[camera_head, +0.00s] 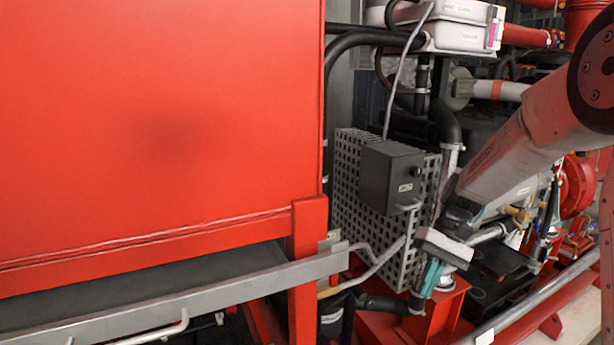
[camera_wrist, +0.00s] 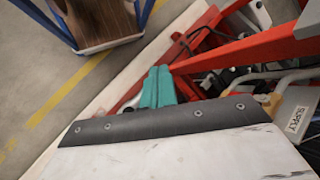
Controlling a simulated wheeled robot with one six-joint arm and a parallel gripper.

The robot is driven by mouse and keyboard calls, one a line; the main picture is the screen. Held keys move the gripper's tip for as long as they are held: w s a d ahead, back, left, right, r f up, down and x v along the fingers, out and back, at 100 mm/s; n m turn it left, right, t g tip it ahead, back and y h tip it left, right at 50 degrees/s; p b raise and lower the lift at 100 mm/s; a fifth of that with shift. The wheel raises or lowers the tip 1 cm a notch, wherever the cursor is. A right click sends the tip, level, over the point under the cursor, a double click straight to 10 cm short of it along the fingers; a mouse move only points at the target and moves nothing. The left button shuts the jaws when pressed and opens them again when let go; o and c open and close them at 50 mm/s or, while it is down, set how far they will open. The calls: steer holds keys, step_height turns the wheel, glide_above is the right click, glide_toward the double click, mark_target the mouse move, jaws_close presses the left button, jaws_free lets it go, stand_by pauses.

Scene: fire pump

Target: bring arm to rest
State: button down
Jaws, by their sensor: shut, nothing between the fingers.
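My arm comes in from the right edge of the head view and slants down to the left. My gripper (camera_head: 431,279) is at its end, with teal fingers pointing down, in front of the lower right of a perforated metal panel (camera_head: 352,190). In the wrist view, the two teal fingers of my gripper (camera_wrist: 158,86) lie side by side, shut and empty. The fingertips look apart from the red frame there, though the head view does not show clearly how near they are to the pipes.
A large red cabinet (camera_head: 160,120) fills the left, with a grey rail (camera_head: 180,305) below. A dark box (camera_head: 391,175) is mounted on the panel. Red beams (camera_wrist: 250,50) stand close to my gripper. Open floor (camera_wrist: 50,70) with a yellow line lies at left in the wrist view.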

steer(key=s+r+t+h, duration=0.2)
steer(key=s+r, duration=0.3)
steer(key=s, duration=0.7)
steer(key=s+d+r+t+h, duration=0.1)
steer(key=s+r+t+h, duration=0.2)
steer(key=s, duration=1)
step_height(320, 180, up, 4)
steer(key=shift+s+d+f+n+t+h, duration=0.2)
steer(key=shift+n+t+h, duration=0.1)
steer(key=shift+t, duration=0.7)
